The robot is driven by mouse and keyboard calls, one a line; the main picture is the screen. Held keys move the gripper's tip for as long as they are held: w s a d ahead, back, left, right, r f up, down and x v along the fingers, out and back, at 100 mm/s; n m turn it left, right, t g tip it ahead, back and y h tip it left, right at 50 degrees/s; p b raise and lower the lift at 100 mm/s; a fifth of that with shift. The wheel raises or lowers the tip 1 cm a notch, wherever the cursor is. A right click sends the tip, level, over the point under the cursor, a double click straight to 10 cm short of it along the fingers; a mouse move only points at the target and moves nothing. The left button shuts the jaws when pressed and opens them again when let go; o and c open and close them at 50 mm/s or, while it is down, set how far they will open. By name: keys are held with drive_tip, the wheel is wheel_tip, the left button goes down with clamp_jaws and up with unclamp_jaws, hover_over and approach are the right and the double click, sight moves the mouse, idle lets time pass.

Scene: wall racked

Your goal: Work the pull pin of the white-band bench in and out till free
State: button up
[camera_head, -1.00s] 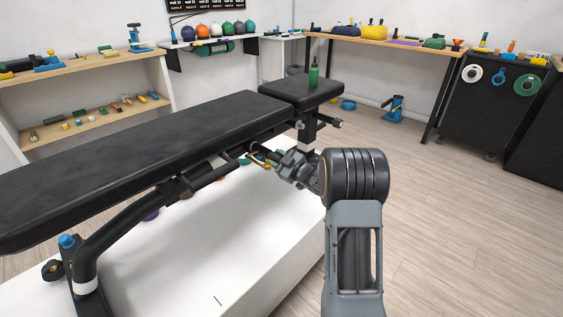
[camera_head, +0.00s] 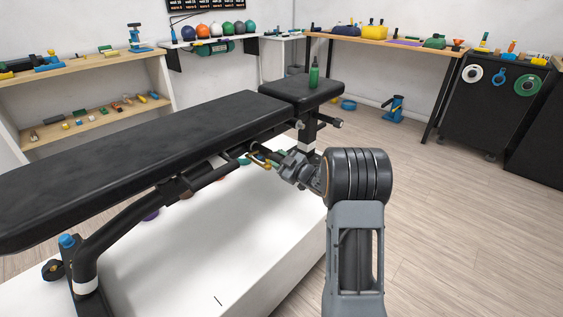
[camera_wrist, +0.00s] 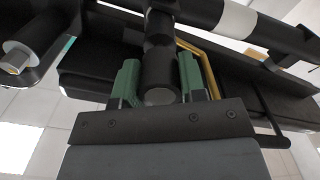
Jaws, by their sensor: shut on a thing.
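The black bench (camera_head: 150,147) with a white band (camera_head: 86,285) on its leg stands on a white platform. The white band also shows in the wrist view (camera_wrist: 238,17). My gripper (camera_head: 265,160) reaches under the bench near the seat end. In the wrist view my gripper (camera_wrist: 160,82) has its green-padded fingers shut on the black cylindrical knob of the pull pin (camera_wrist: 159,75), one finger on each side. The knob joins a dark stem toward the frame. The pin's far end is hidden in the frame, so its depth cannot be told.
A golden bent bar (camera_wrist: 203,62) runs close to the right finger. A round bar end (camera_wrist: 15,57) sticks out at the left. The floor to the right (camera_head: 450,210) is clear.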

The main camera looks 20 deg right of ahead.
drive_tip(key=shift+s+d, duration=0.4)
drive_tip(key=shift+s, duration=0.2)
drive_tip(key=o, duration=1)
drive_tip(key=p+v, duration=0.2)
drive_tip(key=v, duration=1.2)
drive_tip(key=shift+p, duration=0.4)
drive_tip(key=shift+a, duration=0.15)
